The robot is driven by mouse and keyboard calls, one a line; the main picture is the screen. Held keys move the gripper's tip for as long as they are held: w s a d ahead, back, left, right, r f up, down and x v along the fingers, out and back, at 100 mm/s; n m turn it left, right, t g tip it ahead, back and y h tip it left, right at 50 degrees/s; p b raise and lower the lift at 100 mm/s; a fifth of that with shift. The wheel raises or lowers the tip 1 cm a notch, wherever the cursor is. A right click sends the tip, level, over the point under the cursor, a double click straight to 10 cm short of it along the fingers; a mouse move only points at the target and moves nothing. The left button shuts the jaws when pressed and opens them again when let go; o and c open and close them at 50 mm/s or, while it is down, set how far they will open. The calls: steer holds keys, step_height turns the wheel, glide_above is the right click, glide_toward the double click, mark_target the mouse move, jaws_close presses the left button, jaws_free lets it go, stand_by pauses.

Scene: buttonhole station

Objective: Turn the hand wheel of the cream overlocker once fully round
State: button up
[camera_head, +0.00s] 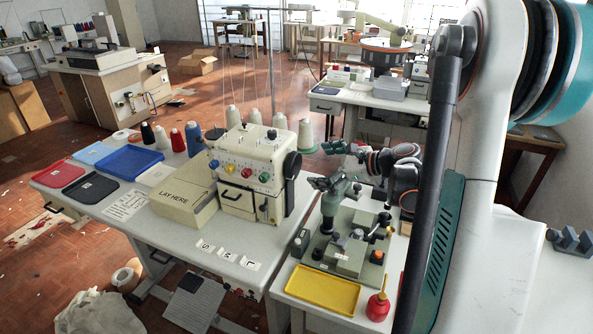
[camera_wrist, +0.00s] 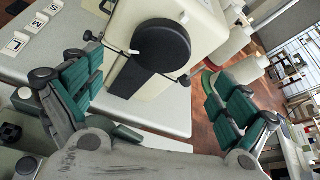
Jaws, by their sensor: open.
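The cream overlocker (camera_head: 243,160) stands on the white table, with coloured dials on its front. Its black hand wheel (camera_head: 292,165) is on its right side. In the wrist view the wheel (camera_wrist: 162,45) shows as a dark round disc on the cream body (camera_wrist: 207,35). My gripper (camera_head: 319,165) is to the right of the wheel, apart from it. In the wrist view my gripper (camera_wrist: 152,68) has its two green-padded fingers wide apart, one on each side of the wheel. Nothing is between the pads at their own depth, and the fingers do not appear to touch the wheel.
A cream "LAY HERE" box (camera_head: 184,204) adjoins the overlocker on the left. Several thread cones (camera_head: 280,121) stand behind it. Lettered cards (camera_head: 227,255) lie in front. A green-grey machine (camera_head: 345,240), a yellow tray (camera_head: 321,289) and a red oil bottle (camera_head: 378,306) are on the right.

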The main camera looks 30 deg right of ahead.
mark_target(297, 166)
steer(key=b+x, duration=0.2)
steer(key=x, duration=0.6)
steer(key=shift+w, duration=0.1)
steer(key=c, duration=1.1)
